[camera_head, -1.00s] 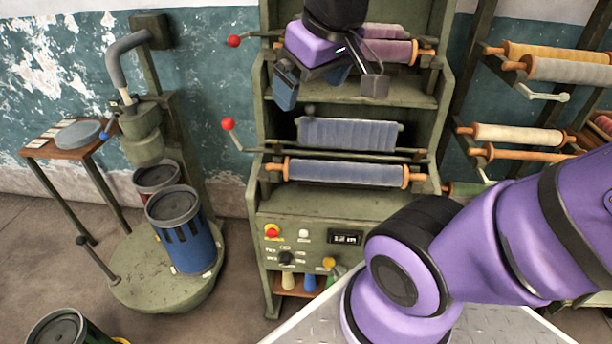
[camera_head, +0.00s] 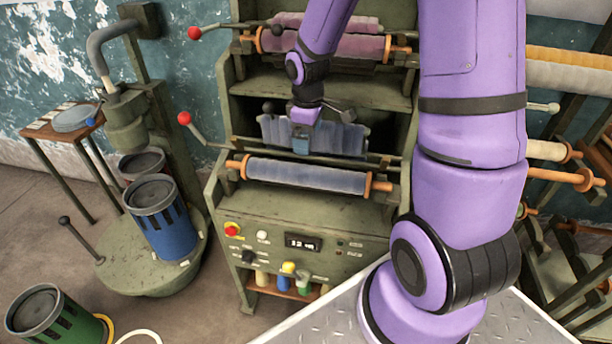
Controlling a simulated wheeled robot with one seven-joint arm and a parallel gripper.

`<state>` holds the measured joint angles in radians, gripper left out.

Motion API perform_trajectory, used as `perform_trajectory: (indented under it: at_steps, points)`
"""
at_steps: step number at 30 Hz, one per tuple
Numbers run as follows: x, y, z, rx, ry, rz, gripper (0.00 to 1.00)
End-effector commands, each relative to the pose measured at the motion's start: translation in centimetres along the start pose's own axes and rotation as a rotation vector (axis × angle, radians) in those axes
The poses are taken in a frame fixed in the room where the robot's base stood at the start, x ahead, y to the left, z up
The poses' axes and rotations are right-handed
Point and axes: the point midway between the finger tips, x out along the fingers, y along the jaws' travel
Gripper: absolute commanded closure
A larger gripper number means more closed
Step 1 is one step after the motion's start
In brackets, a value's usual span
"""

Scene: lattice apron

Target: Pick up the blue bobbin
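The blue bobbin (camera_head: 283,284) stands on a small wooden shelf (camera_head: 296,294) low in the front of the green machine, below the control panel. It stands between a cream bobbin (camera_head: 261,278) and a green bobbin (camera_head: 304,285). A clear gap lies between my gripper and the bobbin. The bobbin's lower end is hard to make out at this size.
A blue roll (camera_head: 305,175) on a rod spans the machine. Blue (camera_head: 170,230) and green (camera_head: 55,318) cans stand left. Floor before the shelf is clear.

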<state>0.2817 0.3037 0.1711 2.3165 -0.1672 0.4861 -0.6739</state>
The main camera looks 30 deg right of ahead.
Motion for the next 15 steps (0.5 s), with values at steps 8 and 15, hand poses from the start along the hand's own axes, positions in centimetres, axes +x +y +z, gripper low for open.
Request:
perform_trajectory:
  at_steps: [8,15]
  points:
    - [4.5,0.7,-0.3,-0.076,-0.009,-0.05,0.03]
    - [7.5,0.5,-0.3,-0.083,-0.012,-0.056,0.03]
